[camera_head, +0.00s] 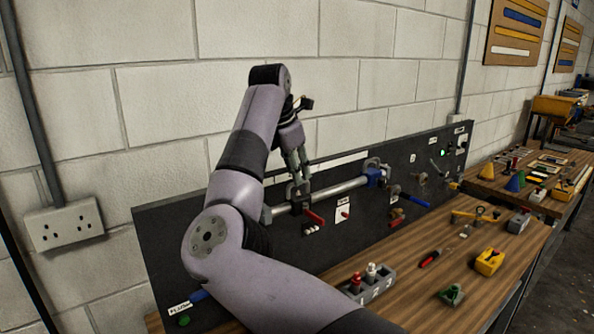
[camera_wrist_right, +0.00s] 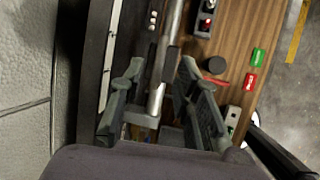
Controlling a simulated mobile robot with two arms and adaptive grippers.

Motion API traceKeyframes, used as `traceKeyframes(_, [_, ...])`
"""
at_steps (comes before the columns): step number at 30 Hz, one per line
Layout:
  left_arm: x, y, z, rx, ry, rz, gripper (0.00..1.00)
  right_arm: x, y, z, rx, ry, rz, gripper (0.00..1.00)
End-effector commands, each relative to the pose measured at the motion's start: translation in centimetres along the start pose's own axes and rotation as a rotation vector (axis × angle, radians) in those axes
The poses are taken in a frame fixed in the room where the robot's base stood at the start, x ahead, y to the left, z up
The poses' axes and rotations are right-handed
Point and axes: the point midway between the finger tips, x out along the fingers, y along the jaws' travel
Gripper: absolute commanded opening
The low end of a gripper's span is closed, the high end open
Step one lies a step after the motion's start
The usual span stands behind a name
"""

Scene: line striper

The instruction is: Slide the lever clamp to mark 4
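A grey metal rail (camera_head: 340,188) runs along the dark panel at the wall. A dark clamp body with a red lever (camera_head: 314,217) sits near the rail's left part; it appears to be the lever clamp. My right gripper (camera_head: 300,184) is over the rail at this clamp and partly hides it. In the right wrist view, the fingers of my right gripper (camera_wrist_right: 160,100) are spread apart on either side of the rail (camera_wrist_right: 172,35), with a gap to it. The red lever (camera_wrist_right: 215,82) shows beside the right finger. I cannot read mark 4. My left gripper is not in view.
A blue rail bracket (camera_head: 375,176) and a blue-handled lever (camera_head: 416,201) are to the right. A grey block with red and white pegs (camera_head: 368,283), a yellow block (camera_head: 489,262) and a green piece (camera_head: 451,295) stand on the wooden bench (camera_head: 400,255).

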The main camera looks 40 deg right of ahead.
Motion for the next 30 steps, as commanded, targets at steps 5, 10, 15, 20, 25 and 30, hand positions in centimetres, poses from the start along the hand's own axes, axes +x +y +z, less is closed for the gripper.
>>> traceKeyframes(5, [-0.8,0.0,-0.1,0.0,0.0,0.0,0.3,1.9,0.0,0.1,0.001,0.001,-0.001,0.3])
traceKeyframes(10, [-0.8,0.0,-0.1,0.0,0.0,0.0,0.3,2.5,0.0,0.0,0.001,0.001,-0.001,0.3])
traceKeyframes(15, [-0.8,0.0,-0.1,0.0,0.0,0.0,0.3,2.5,0.0,0.0,0.001,0.001,0.0,0.3])
traceKeyframes(20, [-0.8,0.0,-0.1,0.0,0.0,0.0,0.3,2.5,0.0,0.0,0.001,0.001,0.0,0.21])
traceKeyframes(25, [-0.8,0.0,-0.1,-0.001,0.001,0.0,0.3,2.5,0.0,0.0,0.001,0.001,0.0,0.1])
traceKeyframes(30, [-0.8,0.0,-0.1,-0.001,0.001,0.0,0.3,2.5,0.0,0.0,0.001,0.001,0.0,0.0])
